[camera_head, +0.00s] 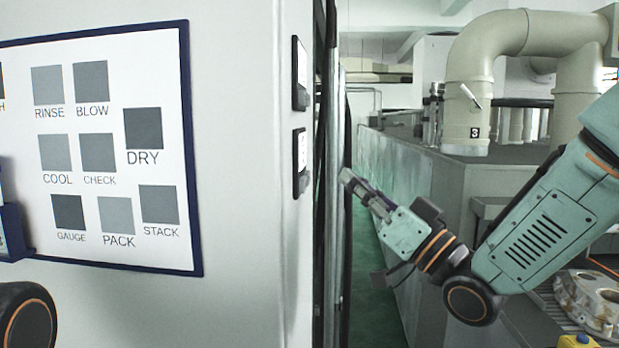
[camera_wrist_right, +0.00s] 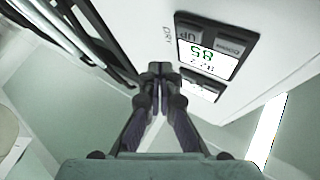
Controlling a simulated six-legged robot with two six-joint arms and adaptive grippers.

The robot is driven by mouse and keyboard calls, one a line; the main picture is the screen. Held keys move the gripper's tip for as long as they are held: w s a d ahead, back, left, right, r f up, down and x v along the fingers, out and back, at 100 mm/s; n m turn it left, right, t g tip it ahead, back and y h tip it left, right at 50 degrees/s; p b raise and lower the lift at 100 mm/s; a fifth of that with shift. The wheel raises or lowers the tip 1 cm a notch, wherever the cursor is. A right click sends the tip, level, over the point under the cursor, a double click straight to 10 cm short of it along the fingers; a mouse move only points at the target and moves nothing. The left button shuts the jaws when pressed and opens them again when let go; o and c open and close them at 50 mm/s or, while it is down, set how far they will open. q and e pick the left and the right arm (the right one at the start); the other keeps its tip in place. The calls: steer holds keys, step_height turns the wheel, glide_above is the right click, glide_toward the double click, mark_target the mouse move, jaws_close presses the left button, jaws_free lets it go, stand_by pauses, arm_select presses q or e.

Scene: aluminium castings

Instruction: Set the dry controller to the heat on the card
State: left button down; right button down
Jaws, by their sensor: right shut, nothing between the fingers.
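The dry controller (camera_wrist_right: 208,45), labelled DRY, is on the pale wall in the right wrist view, with dark UP and DOWN keys and a lit display. Its green digits appear upside down; I cannot read them surely. A second dark unit (camera_wrist_right: 200,86) is beside it, partly behind my gripper. In the head view two dark units, an upper one (camera_head: 300,73) and a lower one (camera_head: 300,162), show nearly edge-on. My right gripper (camera_head: 346,178) is shut and empty, right of the lower unit; its fingertips (camera_wrist_right: 160,68) show near the controller, contact unclear. No heat card is identifiable.
A blue-framed board (camera_head: 120,255) with grey squares and step names, DRY among them, is on the wall at left. Dark vertical pipes (camera_head: 330,120) run beside the wall edge. A grey-green tank wall (camera_head: 410,185) and castings (camera_head: 592,297) are at right.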

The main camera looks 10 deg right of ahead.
steer(key=shift+s+d, duration=0.35)
steer(key=shift+d, duration=0.55)
